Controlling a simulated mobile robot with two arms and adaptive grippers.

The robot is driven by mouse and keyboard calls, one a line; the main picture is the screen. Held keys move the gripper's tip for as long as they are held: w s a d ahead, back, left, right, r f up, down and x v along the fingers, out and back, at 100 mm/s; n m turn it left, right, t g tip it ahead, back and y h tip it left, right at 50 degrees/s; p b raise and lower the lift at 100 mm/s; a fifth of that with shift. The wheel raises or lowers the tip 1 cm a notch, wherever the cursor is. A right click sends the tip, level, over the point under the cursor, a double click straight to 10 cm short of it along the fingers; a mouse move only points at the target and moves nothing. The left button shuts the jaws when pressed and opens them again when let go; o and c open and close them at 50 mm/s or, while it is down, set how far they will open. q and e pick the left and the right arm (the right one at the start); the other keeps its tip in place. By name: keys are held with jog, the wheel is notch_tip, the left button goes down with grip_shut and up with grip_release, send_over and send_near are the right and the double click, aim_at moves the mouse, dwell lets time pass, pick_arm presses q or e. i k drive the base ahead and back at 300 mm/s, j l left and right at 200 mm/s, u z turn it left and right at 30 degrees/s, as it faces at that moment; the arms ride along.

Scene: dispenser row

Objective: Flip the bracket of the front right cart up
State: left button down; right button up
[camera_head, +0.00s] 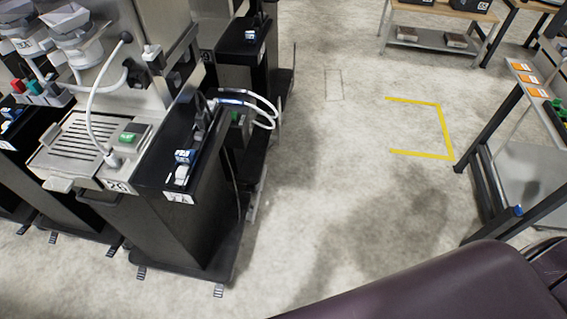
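A dark cart (188,222) stands nearest on the left side of the view, at the right end of the front row. Neither of my grippers is in view.
A second dark cart (240,75) stands behind, with white cables (265,105) looping out beside it. Open floor (330,180) lies to the right, with a yellow corner marking (440,125). A shelf rack (490,130) stands at the right edge and a wooden-topped table (440,12) at the back.

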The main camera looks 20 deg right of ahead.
aim_at(259, 193)
jog(key=i+l+z, duration=0.15)
jog(key=z, duration=0.3)
jog(key=i+l+z, duration=0.1)
jog(key=z, duration=0.3)
jog(key=i+z, duration=0.2)
jog(key=z, duration=0.25)
jog(key=i, duration=2)
jog(key=i+u, duration=0.1)
jog(key=i, duration=0.5)
jog(key=i+l+u, duration=0.1)
jog(key=i, duration=0.5)
jog(key=i+l+u, duration=0.1)
jog(key=i, duration=0.5)
jog(key=i+u, duration=0.1)
jog(key=u, duration=3.95)
